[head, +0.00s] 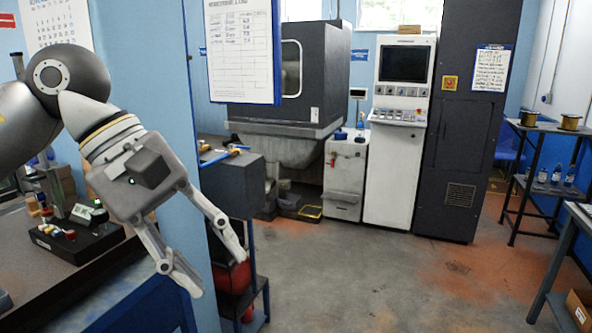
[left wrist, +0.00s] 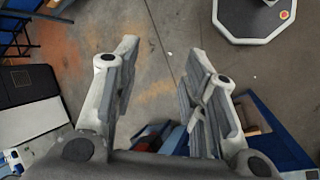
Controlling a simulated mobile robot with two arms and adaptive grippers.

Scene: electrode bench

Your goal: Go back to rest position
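My left gripper (head: 218,272) hangs at the left of the head view, in front of the blue post beside the workbench. Its two fingers are spread apart and point down, with nothing between them. In the left wrist view the fingers of the left gripper (left wrist: 160,55) also stand apart, with bare floor showing between their tips. My left arm is bent and comes in from the left edge. My right arm and right gripper show in neither view.
A workbench (head: 30,265) at the left carries a black tray (head: 75,240) with small coloured parts. A red round object (head: 233,280) is behind the gripper. A machine, a white control cabinet (head: 398,150) and a side shelf (head: 540,128) stand farther back. The middle floor (head: 400,280) is clear.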

